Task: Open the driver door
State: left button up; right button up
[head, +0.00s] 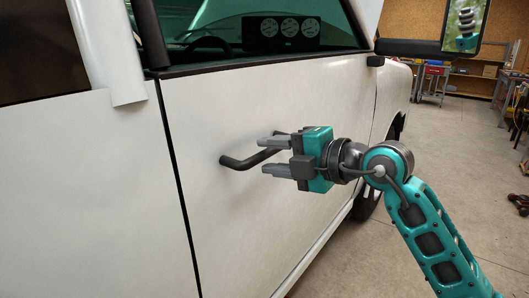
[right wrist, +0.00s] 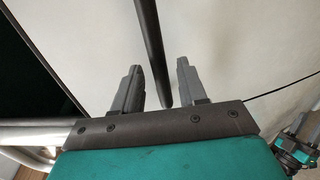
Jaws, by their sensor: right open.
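The white driver door (head: 230,115) of the pickup is closed, with a dark seam along its rear edge. Its black bar handle (head: 250,158) sticks out from the door panel. My right gripper (head: 268,156) is at the handle, its two grey fingers apart, one above and one below the bar. In the right wrist view the dark handle bar (right wrist: 150,45) runs between the two open fingers (right wrist: 158,82), seemingly without touching either. Part of the handle is hidden behind the gripper in the head view.
The side mirror (head: 463,22) juts out from the door at upper right. The concrete floor (head: 450,140) to the right of the truck is mostly clear. Workbenches (head: 435,75) and shelves stand at the back.

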jog(key=shift+x, duration=1.15)
grip_shut()
